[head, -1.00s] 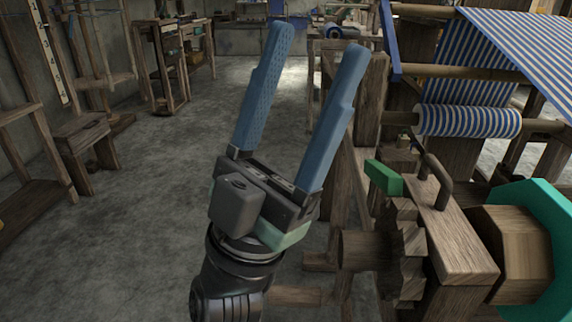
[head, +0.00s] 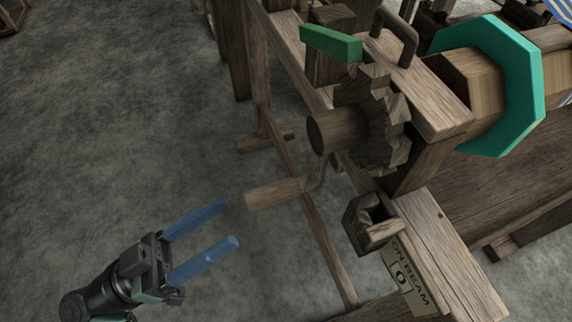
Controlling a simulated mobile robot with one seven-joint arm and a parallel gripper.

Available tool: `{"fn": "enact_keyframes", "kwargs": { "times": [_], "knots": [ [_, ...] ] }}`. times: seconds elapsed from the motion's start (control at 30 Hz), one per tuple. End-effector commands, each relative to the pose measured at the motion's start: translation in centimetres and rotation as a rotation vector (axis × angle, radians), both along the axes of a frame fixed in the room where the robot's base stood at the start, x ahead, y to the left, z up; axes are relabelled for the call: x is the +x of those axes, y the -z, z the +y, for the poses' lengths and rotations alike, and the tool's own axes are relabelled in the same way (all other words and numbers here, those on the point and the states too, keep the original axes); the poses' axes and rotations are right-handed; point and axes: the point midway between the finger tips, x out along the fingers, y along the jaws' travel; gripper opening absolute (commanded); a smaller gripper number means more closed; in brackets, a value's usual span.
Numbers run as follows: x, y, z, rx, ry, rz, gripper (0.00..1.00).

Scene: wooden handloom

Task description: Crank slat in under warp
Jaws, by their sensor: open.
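My gripper (head: 230,222) is open and empty at the lower left, its two blue fingers pointing right. The wooden crank handle (head: 275,193) lies just beyond the fingertips, apart from them. Its thin crank arm (head: 319,172) runs up behind the round shaft end (head: 328,132) beside the toothed wooden wheel (head: 375,120). The wooden beam (head: 468,78) carries a teal octagonal flange (head: 518,75). Only a scrap of blue striped cloth (head: 565,8) shows at the top right corner. I cannot make out a slat.
A green bar (head: 330,42) sits above the toothed wheel, near a dark wooden hoop (head: 397,35). A small wooden bracket (head: 370,228) and a plate reading "ON BEAM 0" (head: 408,276) are on the frame.

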Motion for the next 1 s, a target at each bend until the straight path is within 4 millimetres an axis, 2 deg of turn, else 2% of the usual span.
{"fn": "enact_keyframes", "kwargs": {
  "times": [0.03,0.17,0.23,0.4,0.6,0.77,1.0],
  "knots": [
    [0.1,-0.8,-0.5,-0.002,0.004,0.001,0.62],
    [0.5,-1.4,-1.6,-0.002,0.004,0.002,0.62],
    [1.1,-1.1,-3.0,0.004,0.005,-0.002,0.62],
    [2.4,-2.4,-6.2,0.003,0.003,-0.005,0.62],
    [3.6,-3.7,-8.9,0.002,0.001,-0.004,0.62],
    [4.1,-4.3,-10.0,0.002,0.001,-0.004,0.62],
    [4.3,-4.6,-10.3,0.001,-0.001,-0.003,0.62]
  ]
}}
